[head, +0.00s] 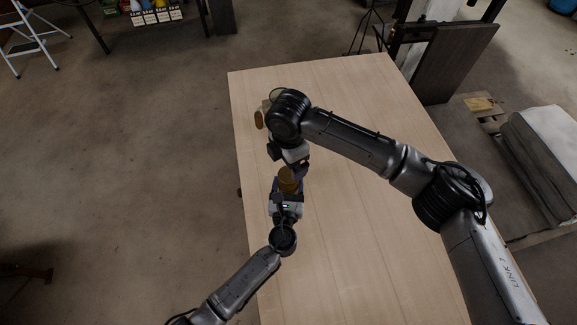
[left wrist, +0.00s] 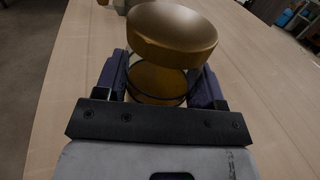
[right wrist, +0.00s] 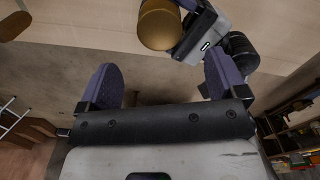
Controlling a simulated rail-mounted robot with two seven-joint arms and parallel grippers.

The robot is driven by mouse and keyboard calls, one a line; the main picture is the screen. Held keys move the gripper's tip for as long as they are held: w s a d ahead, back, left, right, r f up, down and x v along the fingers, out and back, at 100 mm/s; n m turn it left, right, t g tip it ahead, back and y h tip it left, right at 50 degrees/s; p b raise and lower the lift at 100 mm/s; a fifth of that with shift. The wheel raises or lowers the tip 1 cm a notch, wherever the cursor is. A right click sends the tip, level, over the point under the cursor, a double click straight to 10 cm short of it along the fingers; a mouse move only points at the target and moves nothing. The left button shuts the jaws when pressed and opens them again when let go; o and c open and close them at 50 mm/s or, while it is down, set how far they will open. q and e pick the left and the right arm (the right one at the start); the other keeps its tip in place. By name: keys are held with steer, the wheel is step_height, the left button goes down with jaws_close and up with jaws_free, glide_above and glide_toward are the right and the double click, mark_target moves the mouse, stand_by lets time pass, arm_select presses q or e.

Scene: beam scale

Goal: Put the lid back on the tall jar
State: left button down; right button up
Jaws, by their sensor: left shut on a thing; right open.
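A wide round brass-coloured lid (left wrist: 172,35) shows just past my left fingertips. Below it, between the fingers, is a narrower amber jar-like body (left wrist: 158,82) with dark rings. My left gripper (left wrist: 160,88) is shut on this body. I cannot tell whether the lid is seated on it or a little apart. In the head view the golden piece (head: 288,181) is at the left gripper, over the table's left part. My right gripper (right wrist: 162,85) is open and empty. The golden piece (right wrist: 160,26) and the left gripper (right wrist: 204,32) are beyond its fingers.
A brown rounded thing (head: 259,119) stands near the table's far left edge, partly behind my right arm. The pale wooden table (head: 350,240) is clear in its middle and right. A small dark thing shows at its left edge, partly hidden.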

steer(key=shift+r, duration=2.5)
arm_select(q)
steer(key=shift+c, duration=0.7)
jaws_free()
steer(key=s, duration=0.9)
steer(key=s+a, duration=0.1)
steer(key=s, duration=0.3)
steer(key=shift+s+a, duration=0.1)
steer(key=shift+s, duration=0.3)
arm_select(e)
steer(key=shift+f, duration=0.2)
